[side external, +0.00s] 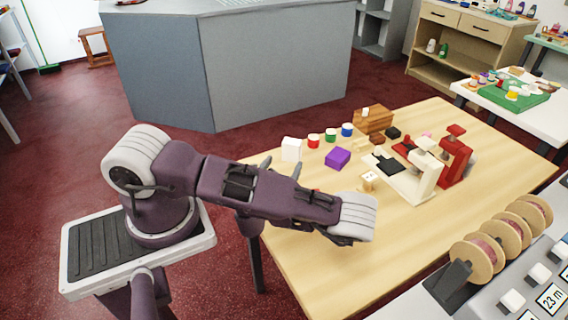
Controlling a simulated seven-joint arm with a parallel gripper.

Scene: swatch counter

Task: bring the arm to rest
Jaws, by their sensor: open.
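My arm reaches out from the left over the near left part of the wooden table (330,275). My gripper (343,238) is at its end, below the white wrist cover, above a bare part of the table top. It is open, and nothing shows held in it. The fingers are small, dark and mostly hidden under the wrist.
Farther back on the table are a white block (291,149), a purple box (337,158), red, green and blue-sided jars (347,130), a wooden box (374,119), a cream device (412,172) and a red one (455,157). Wooden spools (478,258) stand front right.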

